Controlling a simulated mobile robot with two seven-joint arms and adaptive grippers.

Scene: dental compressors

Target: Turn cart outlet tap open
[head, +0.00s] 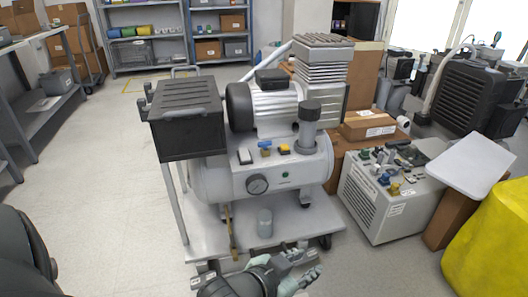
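A grey compressor (262,178) stands on a wheeled cart (290,236). On top of its tank are a small tap with a blue handle on a brass body (265,146) and a yellow-topped fitting (284,149). I cannot tell for certain which is the outlet tap, nor its exact handle angle. A round gauge (257,185) is on the tank front.
A black box (187,115) on the cart rises left of the taps. A second grey unit (388,195) with several coloured valves stands at right, beside a yellow-covered thing (492,235). A pale teal item (300,281) shows beside my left gripper. The floor at left is clear.

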